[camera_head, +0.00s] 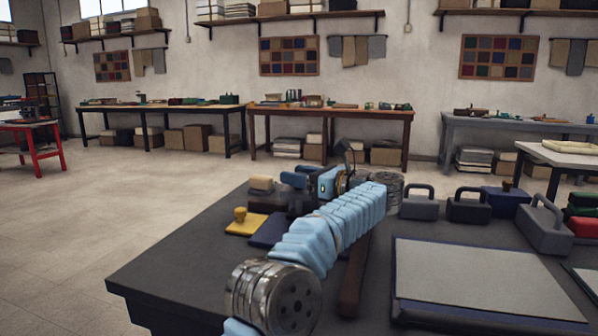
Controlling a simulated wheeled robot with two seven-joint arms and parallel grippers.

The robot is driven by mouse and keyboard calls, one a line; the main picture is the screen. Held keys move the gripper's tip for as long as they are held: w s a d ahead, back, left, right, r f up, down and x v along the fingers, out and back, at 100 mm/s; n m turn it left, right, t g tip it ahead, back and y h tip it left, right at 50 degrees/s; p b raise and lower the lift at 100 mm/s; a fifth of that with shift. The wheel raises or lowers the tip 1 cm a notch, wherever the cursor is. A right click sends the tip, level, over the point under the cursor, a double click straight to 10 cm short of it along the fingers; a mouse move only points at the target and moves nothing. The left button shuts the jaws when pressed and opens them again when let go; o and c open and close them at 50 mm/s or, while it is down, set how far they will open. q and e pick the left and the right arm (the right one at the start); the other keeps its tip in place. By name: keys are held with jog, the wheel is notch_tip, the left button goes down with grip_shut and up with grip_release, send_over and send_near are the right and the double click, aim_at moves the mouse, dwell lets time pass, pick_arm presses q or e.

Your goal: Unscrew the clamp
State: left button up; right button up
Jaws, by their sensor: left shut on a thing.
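My left arm, in a pale blue sleeve, reaches over the dark workbench from the bottom of the head view. Its gripper (312,184) points left at the far part of the bench and is shut on part of a small dark blue and black device, which looks like the clamp (297,201). The arm and gripper hide much of the clamp, so the exact grip on its screw or handle cannot be made out. My right gripper is not in view.
On the dark bench (170,262), a yellow block (240,224) with a knob lies left of the clamp. Grey handled weights (418,203) stand at the back right. A large framed flat board (480,278) fills the right front. A brown bar (353,280) lies beside my arm.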

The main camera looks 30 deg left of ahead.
pick_arm(q)
jog(key=shift+r, duration=0.1)
dwell(0.4)
jog(key=o, duration=0.9)
jog(key=shift+o, duration=0.2)
jog(key=d, duration=0.7)
jog(key=shift+s+d, duration=0.15)
jog(key=shift+d, duration=0.1)
